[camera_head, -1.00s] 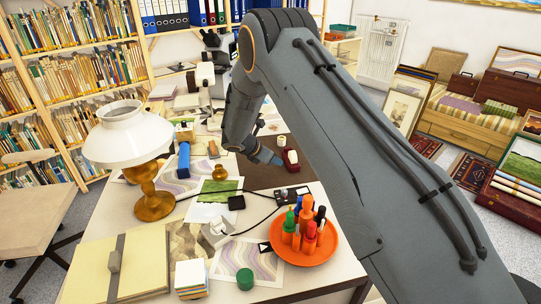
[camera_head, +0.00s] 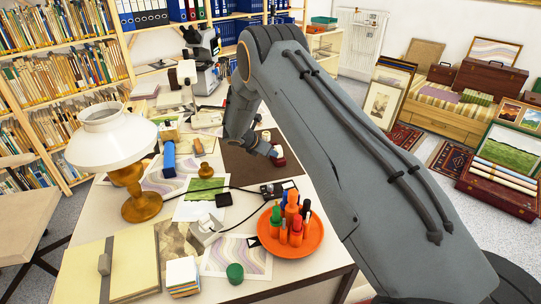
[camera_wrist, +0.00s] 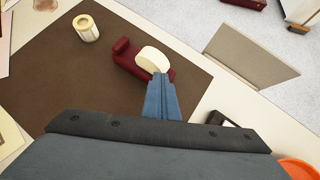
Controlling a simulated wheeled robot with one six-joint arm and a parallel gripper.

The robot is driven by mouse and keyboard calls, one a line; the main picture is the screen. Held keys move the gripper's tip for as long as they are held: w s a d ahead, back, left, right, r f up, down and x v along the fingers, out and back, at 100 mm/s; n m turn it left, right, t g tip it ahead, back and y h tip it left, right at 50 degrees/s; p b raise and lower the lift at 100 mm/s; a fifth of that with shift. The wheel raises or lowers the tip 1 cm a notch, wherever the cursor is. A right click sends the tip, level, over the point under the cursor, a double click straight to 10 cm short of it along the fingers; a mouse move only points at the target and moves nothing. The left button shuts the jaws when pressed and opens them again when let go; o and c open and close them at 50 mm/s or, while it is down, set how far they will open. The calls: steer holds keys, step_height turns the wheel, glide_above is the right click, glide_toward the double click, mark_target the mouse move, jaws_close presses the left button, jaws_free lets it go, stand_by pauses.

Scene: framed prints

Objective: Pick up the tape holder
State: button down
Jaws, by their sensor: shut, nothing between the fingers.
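The tape holder (camera_wrist: 126,58) is dark red with a cream tape roll (camera_wrist: 152,60) in it. It lies on a brown desk mat (camera_wrist: 60,75) near the desk edge. In the wrist view, my gripper (camera_wrist: 160,77) has its blue fingers together and empty, with the tips overlapping the roll end of the holder. In the head view, my gripper (camera_head: 273,152) is beside the tape holder (camera_head: 279,161), its tips close to the red body. I cannot tell whether they touch.
A cream cylinder (camera_wrist: 86,28) stands on the mat left of the holder. An orange dish (camera_head: 306,245) with several bottles and a black power block (camera_head: 274,190) with cables sit nearer. A white lamp (camera_head: 112,140) stands at left. Bare mat surrounds the holder's left side.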

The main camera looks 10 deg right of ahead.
steer(key=w+d+b, duration=0.2)
steer(key=d, duration=0.1)
steer(key=w+d+b, duration=0.2)
steer(key=d, duration=0.1)
steer(key=w+d+b, duration=0.2)
steer(key=d+b, duration=0.1)
steer(key=shift+w+f, duration=0.1)
steer(key=shift+f, duration=0.05)
steer(key=shift+w+d+b, duration=0.3)
steer(key=shift+d+b, duration=0.05)
steer(key=shift+d, duration=0.2)
